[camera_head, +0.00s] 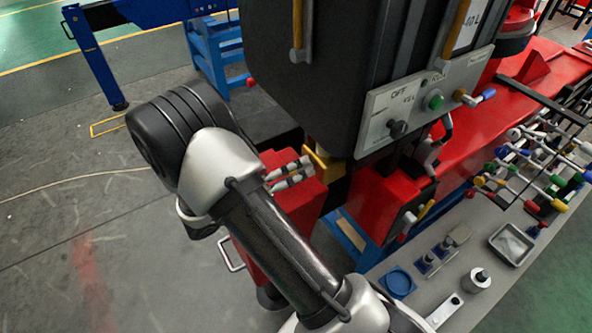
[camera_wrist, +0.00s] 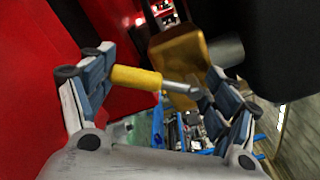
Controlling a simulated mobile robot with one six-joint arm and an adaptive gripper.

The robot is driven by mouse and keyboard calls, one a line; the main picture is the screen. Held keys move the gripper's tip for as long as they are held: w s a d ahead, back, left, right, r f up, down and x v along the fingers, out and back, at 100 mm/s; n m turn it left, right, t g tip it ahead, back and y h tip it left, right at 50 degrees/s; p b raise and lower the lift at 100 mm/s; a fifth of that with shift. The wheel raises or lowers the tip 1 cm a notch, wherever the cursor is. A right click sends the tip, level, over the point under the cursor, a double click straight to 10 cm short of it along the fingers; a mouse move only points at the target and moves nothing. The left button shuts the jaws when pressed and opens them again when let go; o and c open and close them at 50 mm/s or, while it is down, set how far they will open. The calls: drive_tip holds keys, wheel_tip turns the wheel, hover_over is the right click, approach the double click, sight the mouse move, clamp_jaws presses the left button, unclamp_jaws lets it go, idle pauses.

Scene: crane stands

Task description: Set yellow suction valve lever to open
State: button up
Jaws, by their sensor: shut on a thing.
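The yellow suction valve lever (camera_wrist: 135,78) has a yellow grip and a bare metal rod. In the wrist view it lies crosswise between the two fingers of my gripper (camera_wrist: 158,82). The left finger meets the yellow grip's end and the right finger is at the rod end, so my gripper is shut on the lever. A gold-yellow valve block (camera_wrist: 180,52) is just beyond it. In the head view my gripper (camera_head: 288,175) is beside the yellow block (camera_head: 322,163), below the dark tank.
A dark tank (camera_head: 335,60) hangs close above, with a grey control panel (camera_head: 425,100) on its right. Red machine parts (camera_head: 300,210) are close to the fingers. A grey bench (camera_head: 480,250) with small parts is at lower right. The floor at left is clear.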

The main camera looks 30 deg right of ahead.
drive_tip(key=c, duration=0.4)
drive_tip(key=shift+o, duration=0.2)
drive_tip(key=shift+p, duration=0.35)
drive_tip(key=shift+s+f+n+p, duration=0.1)
drive_tip(key=shift+s+n+p, duration=0.25)
drive_tip(key=shift+n+p, duration=0.8)
drive_tip(key=shift+s+f+n+p, duration=0.15)
drive_tip(key=shift+s+n+p, duration=0.2)
drive_tip(key=shift+n+p, duration=0.8)
drive_tip(key=shift+s+f+n+p, duration=0.1)
drive_tip(key=shift+s+n+p, duration=0.25)
drive_tip(key=shift+n+p, duration=0.8)
drive_tip(key=shift+n, duration=0.35)
drive_tip(key=o, duration=1.5)
